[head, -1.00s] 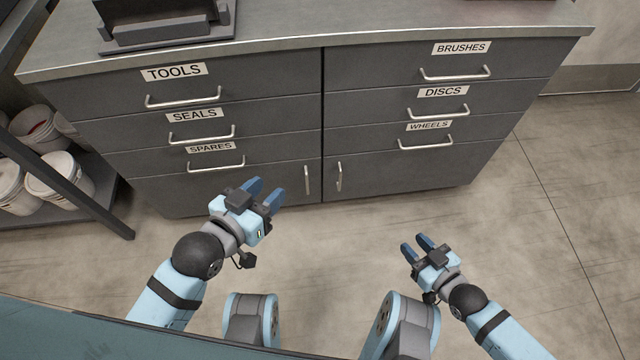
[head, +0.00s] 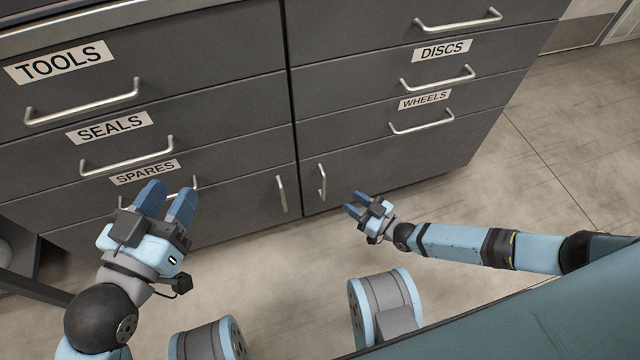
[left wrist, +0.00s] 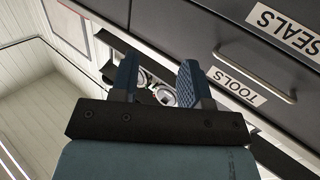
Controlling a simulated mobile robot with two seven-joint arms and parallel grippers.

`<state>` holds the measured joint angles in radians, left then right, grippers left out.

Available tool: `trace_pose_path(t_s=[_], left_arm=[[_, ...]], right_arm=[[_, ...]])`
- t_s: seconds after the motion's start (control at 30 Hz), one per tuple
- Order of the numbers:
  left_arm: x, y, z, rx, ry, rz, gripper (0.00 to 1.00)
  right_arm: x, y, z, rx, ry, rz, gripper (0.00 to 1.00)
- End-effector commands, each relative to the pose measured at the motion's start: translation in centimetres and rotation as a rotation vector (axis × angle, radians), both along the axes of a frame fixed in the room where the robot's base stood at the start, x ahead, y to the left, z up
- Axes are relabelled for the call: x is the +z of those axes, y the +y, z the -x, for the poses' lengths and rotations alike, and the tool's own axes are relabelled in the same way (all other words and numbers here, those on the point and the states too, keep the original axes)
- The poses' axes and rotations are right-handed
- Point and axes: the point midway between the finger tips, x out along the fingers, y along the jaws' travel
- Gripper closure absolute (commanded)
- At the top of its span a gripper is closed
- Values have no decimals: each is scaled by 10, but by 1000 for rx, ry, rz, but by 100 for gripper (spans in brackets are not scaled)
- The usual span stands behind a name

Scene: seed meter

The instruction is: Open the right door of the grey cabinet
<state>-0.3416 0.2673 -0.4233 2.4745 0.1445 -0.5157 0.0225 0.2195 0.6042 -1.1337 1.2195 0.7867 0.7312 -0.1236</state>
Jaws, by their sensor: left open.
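The grey cabinet (head: 215,110) fills the upper head view. Its right door (head: 400,160) is at the bottom right, under the drawer marked WHEELS, and looks closed. The door's upright bar handle (head: 322,182) is near the middle seam. My right gripper (head: 353,203) is a little right of and below that handle in the picture, apart from it; its blue fingers look parted and empty. My left gripper (head: 167,202) is open and empty in front of the left drawers, its fingers overlapping the SPARES handle in the picture. In the left wrist view, its fingers (left wrist: 157,82) are apart with nothing between them.
The left door's handle (head: 281,194) is just left of the seam. Drawer handles, such as the SEALS one (head: 127,160), stick out above. A dark rack (head: 25,270) stands at the lower left. The floor (head: 560,140) right of the cabinet is clear.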

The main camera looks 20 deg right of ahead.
Motion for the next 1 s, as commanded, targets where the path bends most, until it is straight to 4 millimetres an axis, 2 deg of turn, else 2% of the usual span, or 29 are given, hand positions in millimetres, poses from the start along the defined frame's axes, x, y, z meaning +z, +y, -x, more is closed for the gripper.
trace_pose_path(t_s=[0.03,0.2,0.5,0.93,0.97,1.0], left_arm=[[-4,1,-2,1,-23,-13,57],[-3,5,-8,5,-101,-57,57],[0,10,-16,12,-207,-121,57],[5,12,-17,12,-243,-138,57],[5,12,-16,10,-242,-139,57],[5,12,-16,10,-243,-140,57]], right_arm=[[-3,7,-11,0,-4,-2,64],[-3,29,-41,1,-3,-1,64],[-2,57,-79,1,-1,0,64],[0,63,-87,0,0,1,64],[0,63,-87,0,0,1,68],[0,63,-87,0,0,1,77]])
